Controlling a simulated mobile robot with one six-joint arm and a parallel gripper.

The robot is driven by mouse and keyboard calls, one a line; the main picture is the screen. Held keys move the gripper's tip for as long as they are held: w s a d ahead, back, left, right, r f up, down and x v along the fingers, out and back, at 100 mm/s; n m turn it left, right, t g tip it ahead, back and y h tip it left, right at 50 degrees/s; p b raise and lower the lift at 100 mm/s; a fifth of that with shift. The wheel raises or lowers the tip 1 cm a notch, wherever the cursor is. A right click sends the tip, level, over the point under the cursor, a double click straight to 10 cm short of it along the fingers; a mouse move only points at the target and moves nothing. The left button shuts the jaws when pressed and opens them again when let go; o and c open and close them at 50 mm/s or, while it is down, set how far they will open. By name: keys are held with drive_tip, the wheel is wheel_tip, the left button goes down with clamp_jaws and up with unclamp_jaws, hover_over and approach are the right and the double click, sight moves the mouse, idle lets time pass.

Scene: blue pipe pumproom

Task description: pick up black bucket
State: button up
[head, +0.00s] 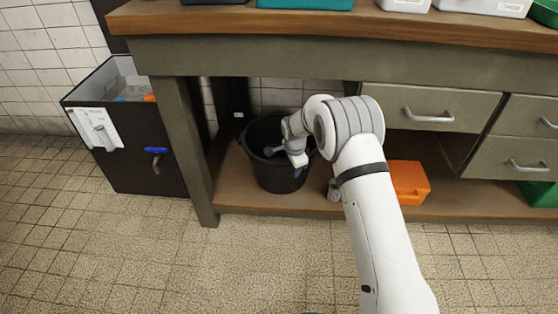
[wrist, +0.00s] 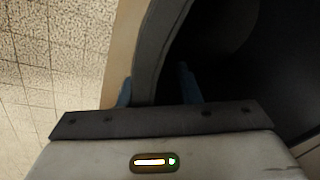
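The black bucket (head: 277,175) stands upright on the wooden lower shelf under the workbench, left of centre in the head view. My gripper (head: 300,172) is at the bucket's front right rim, and my wrist covers part of the bucket's opening. In the wrist view the bucket's grey-lit rim (wrist: 150,75) runs between the two blue fingers of my gripper (wrist: 156,88). One finger is outside the wall and the other is inside over the dark interior. A dark gap shows between the wall and the inner finger, so the fingers look open around the rim.
The workbench top (head: 300,28) overhangs the shelf, with a bench leg (head: 185,150) left of the bucket. An orange case (head: 408,182) lies on the lower shelf (head: 240,196) to the right. A dark bin (head: 140,165) stands left. The tiled floor in front is clear.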

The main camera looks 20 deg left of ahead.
drive_tip(key=shift+f, duration=0.2)
idle(0.3)
clamp_jaws()
idle(1.3)
